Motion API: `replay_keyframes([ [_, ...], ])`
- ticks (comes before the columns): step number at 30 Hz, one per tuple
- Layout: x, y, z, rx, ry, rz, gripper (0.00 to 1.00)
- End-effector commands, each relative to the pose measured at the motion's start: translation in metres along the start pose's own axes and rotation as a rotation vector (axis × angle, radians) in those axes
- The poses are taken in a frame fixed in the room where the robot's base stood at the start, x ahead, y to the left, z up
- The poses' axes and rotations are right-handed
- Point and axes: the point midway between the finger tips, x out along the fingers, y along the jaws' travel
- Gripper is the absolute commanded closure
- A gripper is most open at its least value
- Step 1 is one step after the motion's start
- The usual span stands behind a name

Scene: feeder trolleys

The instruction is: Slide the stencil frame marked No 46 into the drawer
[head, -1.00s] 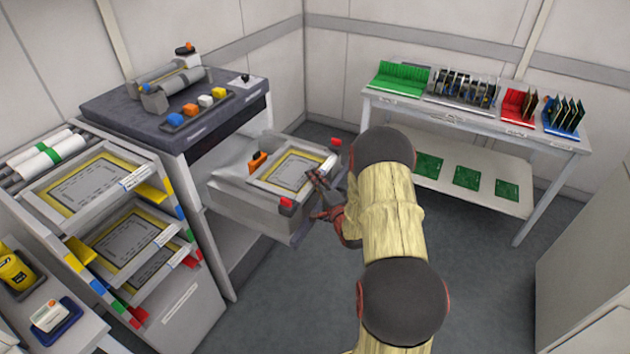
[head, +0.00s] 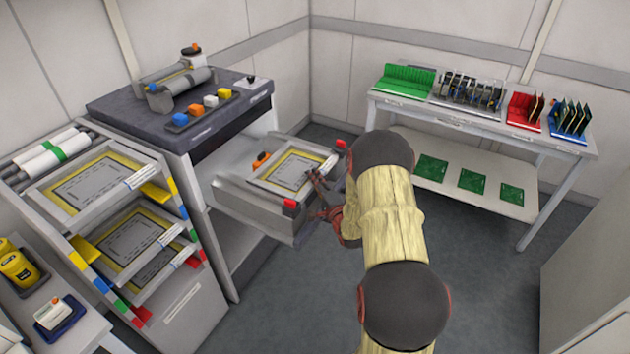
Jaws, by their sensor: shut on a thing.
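A stencil frame (head: 291,172) with a yellow-edged grey sheet lies in the pulled-out drawer (head: 244,203) under the dark-topped machine. A white label strip (head: 331,163) is on its right edge; its number is too small to read. My gripper (head: 318,196) is at the frame's near right edge and is shut on the frame. My arm hides part of the drawer's right side. Red blocks mark the drawer's front corners (head: 290,204), and an orange part (head: 262,161) stands at the frame's left side.
A rack (head: 178,303) at left holds more stencil frames (head: 92,183). The printer bench (head: 150,128) carries rollers and coloured blocks. A white table (head: 480,122) with circuit-board holders stands at the back right. The floor between is clear.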

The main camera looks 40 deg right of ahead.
Motion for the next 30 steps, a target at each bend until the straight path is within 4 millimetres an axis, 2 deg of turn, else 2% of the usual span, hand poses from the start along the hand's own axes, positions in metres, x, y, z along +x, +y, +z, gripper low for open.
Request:
replay_keyframes([
  [10, 0.0028, -0.0018, 0.0014, 0.0, 0.0, -0.003, 1.0],
  [11, 0.0028, -0.0018, 0.0014, 0.0, 0.0, -0.003, 0.82],
  [12, 0.0028, -0.0018, 0.0014, 0.0, 0.0, -0.004, 0.79],
  [22, 0.0024, -0.0007, 0.0016, 0.0, 0.0, -0.001, 0.61],
  [28, 0.0022, -0.0003, 0.0016, 0.0, 0.0, -0.001, 0.61],
  [30, 0.0016, 0.0014, 0.0019, 0.001, 0.0, 0.003, 0.57],
])
